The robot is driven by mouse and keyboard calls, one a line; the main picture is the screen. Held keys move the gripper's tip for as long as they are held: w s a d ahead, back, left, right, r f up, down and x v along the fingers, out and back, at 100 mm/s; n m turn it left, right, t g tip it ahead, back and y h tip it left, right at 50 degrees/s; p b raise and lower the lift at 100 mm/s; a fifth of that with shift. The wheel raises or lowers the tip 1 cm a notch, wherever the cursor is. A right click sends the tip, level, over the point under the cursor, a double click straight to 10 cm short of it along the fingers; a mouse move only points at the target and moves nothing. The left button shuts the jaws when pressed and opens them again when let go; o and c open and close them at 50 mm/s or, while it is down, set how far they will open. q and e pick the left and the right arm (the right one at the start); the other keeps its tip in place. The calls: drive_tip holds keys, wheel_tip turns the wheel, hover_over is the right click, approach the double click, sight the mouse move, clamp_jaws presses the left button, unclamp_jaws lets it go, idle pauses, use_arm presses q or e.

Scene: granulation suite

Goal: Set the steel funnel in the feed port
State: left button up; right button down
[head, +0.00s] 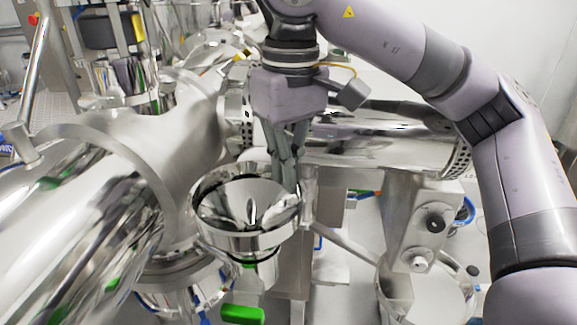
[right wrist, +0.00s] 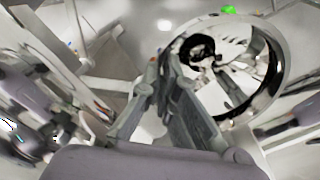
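The steel funnel (head: 247,208) is a shiny wide bowl, mouth up and roughly level, in the middle of the head view. My right gripper (head: 287,183) comes down from above at the funnel's right rim. Its fingers are close together and appear shut on that rim. In the right wrist view the gripper's fingertips (right wrist: 162,62) meet the near edge of the funnel bowl (right wrist: 240,62). A steel neck (head: 266,272) with a green handle (head: 242,315) shows below the funnel. The bowl hides whether the stem is inside a port. My left gripper is not in view.
A large polished vessel (head: 80,230) stands close on the left. A horizontal steel cylinder (head: 380,140) lies behind my right arm. A bracket with black knobs (head: 418,215) stands to the right. Room around the funnel is tight.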

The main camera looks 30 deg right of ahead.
drive_tip(key=shift+w+a+r, duration=0.1)
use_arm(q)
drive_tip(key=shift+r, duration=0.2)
use_arm(e)
drive_tip(key=shift+w, duration=0.1)
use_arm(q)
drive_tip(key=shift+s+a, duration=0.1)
use_arm(e)
drive_tip(key=c, duration=2.3)
unclamp_jaws()
drive_tip(key=o, duration=0.6)
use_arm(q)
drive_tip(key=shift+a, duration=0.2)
use_arm(e)
wheel_tip(320, 180, up, 12)
drive_tip(key=shift+f, duration=0.1)
